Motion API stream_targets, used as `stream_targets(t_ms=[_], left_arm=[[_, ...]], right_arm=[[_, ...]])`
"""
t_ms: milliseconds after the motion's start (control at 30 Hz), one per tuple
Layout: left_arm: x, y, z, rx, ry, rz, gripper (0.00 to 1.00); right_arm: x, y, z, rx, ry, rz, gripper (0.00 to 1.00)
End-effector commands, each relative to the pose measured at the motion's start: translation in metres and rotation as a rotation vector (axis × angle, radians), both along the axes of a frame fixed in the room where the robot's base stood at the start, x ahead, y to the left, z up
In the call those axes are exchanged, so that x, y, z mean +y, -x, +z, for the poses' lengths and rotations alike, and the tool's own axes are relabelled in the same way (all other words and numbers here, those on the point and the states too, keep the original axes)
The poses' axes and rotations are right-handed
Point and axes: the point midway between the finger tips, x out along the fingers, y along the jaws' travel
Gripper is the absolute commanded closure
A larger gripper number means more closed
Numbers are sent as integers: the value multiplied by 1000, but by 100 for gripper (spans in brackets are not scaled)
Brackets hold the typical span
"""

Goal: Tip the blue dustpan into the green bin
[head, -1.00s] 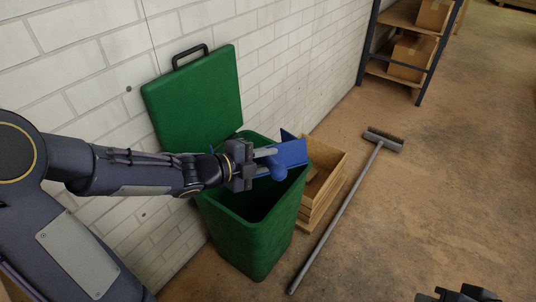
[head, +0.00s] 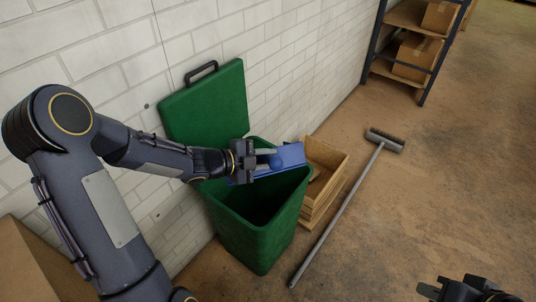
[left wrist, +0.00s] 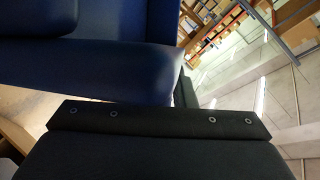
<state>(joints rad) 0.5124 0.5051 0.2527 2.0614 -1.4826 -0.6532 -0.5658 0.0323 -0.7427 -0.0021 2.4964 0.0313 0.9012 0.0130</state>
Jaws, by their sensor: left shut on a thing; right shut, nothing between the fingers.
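The green bin (head: 256,238) stands on the floor against the white wall, its lid (head: 207,112) swung up and back. The blue dustpan (head: 290,155) is over the bin's far right rim in the head view. My left gripper (head: 262,162) is shut on the dustpan's handle above the bin opening. In the left wrist view the dustpan (left wrist: 120,60) fills the upper left, close to the gripper. Whether anything lies in the pan cannot be seen. My right gripper (head: 462,290) is at the bottom right edge, shut and empty, away from the bin.
A wooden crate (head: 322,180) stands just right of the bin. A grey broom (head: 342,205) lies on the floor beyond it. A shelf with cardboard boxes (head: 416,55) is at the back. A cardboard box (head: 30,265) is at the lower left. The floor at right is clear.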

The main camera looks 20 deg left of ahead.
Motion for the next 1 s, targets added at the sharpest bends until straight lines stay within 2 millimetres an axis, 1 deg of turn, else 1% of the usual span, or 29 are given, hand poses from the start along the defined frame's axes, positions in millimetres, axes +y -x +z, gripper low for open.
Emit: stream_targets(t_ms=[33,1000], left_arm=[[1,-2,6,10,8,0,99],[26,-37,21,184,132,0,99]], right_arm=[[0,0,11,0,0,0,100],[0,0,108,0,0,0,100]])
